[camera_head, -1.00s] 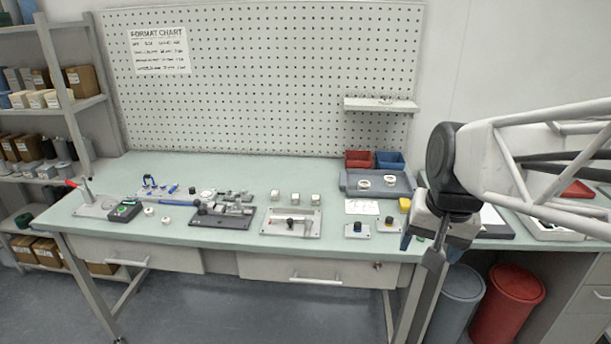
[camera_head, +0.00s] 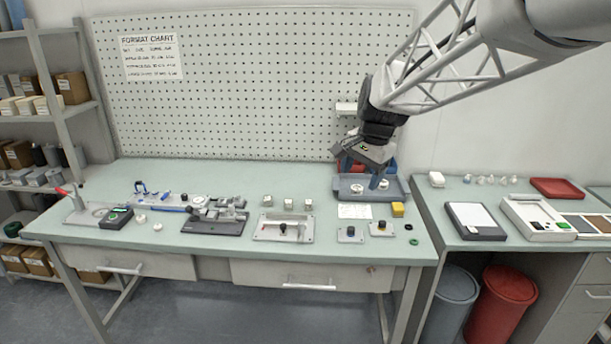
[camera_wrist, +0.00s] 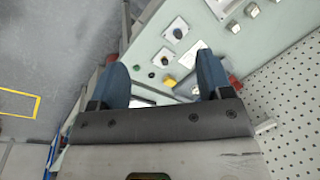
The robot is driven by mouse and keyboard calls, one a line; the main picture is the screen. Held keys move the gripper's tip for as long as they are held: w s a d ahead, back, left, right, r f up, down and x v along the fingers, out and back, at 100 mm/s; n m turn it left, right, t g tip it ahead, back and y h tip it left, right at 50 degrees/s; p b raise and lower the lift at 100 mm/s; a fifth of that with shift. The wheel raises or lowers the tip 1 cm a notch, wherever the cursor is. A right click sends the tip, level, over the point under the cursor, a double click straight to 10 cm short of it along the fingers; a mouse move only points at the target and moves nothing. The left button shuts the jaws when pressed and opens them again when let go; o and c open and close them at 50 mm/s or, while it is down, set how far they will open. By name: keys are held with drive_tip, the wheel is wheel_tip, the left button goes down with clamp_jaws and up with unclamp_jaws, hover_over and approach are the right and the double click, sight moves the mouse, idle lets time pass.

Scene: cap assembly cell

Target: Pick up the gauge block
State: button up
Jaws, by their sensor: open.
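No part is labelled as the gauge block. Three small pale blocks stand in a row behind a fixture plate: a left one (camera_head: 267,202), a middle one (camera_head: 289,203) and a right one (camera_head: 308,204). A yellow block (camera_head: 397,209) sits at the bench's right end, and it also shows in the wrist view (camera_wrist: 169,80). I cannot tell which of these is the gauge block. My gripper (camera_head: 361,177) is open and empty, in front of or above the grey tray, right of the pale blocks. In the wrist view its blue fingers (camera_wrist: 162,63) are apart.
The grey tray (camera_head: 400,192) holds white rings and lies at the back right. Two button plates (camera_head: 350,235) sit near the front edge. A lever fixture (camera_head: 262,231) and a dark vise-like fixture (camera_head: 213,226) stand further left. The pegboard (camera_head: 250,90) rises behind.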

drive_tip(key=w+a+f+m, duration=0.25)
drive_tip(key=w+a, duration=0.35)
drive_tip(key=w, duration=0.6)
drive_tip(key=m+g+y, duration=0.2)
drive_tip(key=m+y, duration=0.1)
drive_tip(key=m, duration=0.4)
approach(269, 198)
drive_tip(key=x, duration=0.2)
drive_tip(key=shift+w+a+r, duration=0.1)
drive_tip(key=shift+w+r, duration=0.1)
drive_tip(key=shift+x, duration=1.3)
drive_tip(key=shift+f, duration=0.1)
drive_tip(key=shift+x, duration=2.55)
